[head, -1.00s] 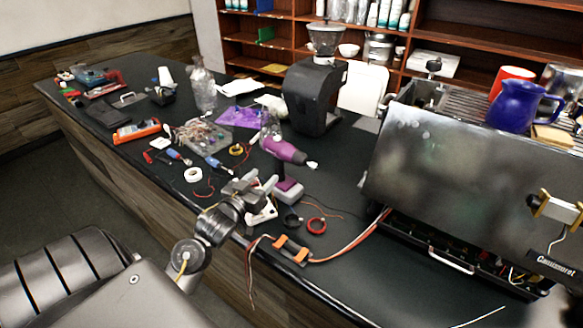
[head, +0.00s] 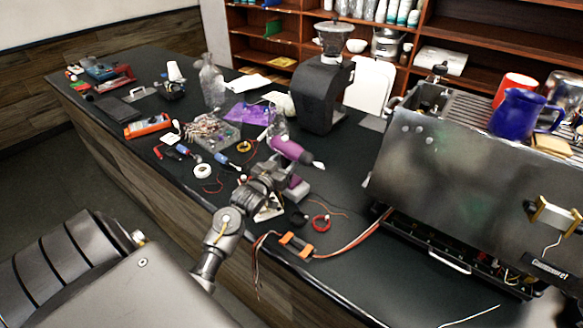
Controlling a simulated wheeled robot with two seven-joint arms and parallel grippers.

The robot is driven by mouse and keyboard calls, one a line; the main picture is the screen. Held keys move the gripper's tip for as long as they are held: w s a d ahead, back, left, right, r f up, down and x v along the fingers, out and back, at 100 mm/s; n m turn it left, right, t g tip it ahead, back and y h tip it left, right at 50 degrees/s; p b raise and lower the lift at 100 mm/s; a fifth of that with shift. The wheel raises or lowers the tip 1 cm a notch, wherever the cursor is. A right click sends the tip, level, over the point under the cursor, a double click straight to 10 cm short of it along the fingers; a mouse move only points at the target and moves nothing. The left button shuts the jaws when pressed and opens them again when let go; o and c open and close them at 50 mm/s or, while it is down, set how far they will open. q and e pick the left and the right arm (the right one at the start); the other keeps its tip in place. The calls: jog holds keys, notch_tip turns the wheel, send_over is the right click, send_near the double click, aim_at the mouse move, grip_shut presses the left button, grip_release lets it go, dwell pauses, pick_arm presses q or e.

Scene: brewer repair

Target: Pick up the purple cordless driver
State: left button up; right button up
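The purple cordless driver (head: 291,151) stands upright on its battery base on the dark counter, its grey tip pointing right. Its purple body is in plain view, but my arm covers part of its handle. My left gripper (head: 272,178) has reached in from the front left and is right at the handle. Its fingertips overlap the driver and are too small and dark to show whether they touch or close on it.
A tangle of orange and red wires with an orange connector (head: 297,245) lies at the counter's front edge. A black grinder (head: 322,95) stands behind, and the steel espresso machine (head: 440,185) fills the right.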

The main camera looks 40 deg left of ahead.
pick_arm(q)
jog(key=shift+w+a, duration=0.1)
jog(key=shift+w, duration=0.3)
jog(key=shift+s, duration=0.1)
grip_shut()
jog(key=shift+r, duration=0.15)
